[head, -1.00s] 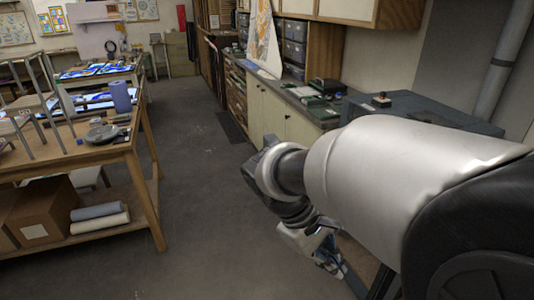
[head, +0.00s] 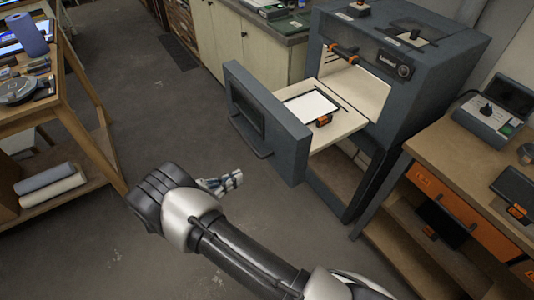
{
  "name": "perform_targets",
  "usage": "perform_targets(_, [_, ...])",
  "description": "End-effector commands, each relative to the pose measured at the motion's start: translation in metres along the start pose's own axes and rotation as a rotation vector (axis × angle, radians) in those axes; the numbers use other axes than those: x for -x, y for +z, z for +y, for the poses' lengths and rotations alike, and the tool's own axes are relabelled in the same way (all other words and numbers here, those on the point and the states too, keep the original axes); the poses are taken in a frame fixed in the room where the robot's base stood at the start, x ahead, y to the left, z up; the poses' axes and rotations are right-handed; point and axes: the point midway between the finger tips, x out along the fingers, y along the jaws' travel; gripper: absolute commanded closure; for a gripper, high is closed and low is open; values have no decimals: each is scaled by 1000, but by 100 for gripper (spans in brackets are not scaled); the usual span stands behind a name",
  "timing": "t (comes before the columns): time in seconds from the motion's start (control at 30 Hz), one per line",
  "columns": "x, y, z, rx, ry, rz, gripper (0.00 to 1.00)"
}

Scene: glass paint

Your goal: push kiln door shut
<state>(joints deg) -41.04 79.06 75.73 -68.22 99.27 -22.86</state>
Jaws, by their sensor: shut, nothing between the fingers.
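The kiln (head: 345,155) is a dark grey box on the right side of the head view. Its door (head: 270,125) is a dark upright panel with a small window and a bar handle, standing out from the kiln front. A pale shelf (head: 340,95) extends between the door and the lit opening, so the kiln is open. A white sheet (head: 311,104) with a dark frame and an orange clip lies on the shelf. My gripper (head: 236,180) is shut and empty, left of and below the door, apart from it and above the floor.
A wooden workbench (head: 75,75) with tools stands at the left. A brown bench (head: 450,140) with an orange drawer and a control box (head: 490,118) is at the right. A cream cabinet (head: 235,45) stands behind the kiln. Grey floor (head: 150,110) is clear between them.

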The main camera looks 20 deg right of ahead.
Motion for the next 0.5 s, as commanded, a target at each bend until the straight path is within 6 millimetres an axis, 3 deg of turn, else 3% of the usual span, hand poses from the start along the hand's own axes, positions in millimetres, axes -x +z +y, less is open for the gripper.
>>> perform_targets(0.17, [-8,-4,0,9,10,-13,100])
perform_targets(0.5, [-75,-4,0,9,5,-11,100])
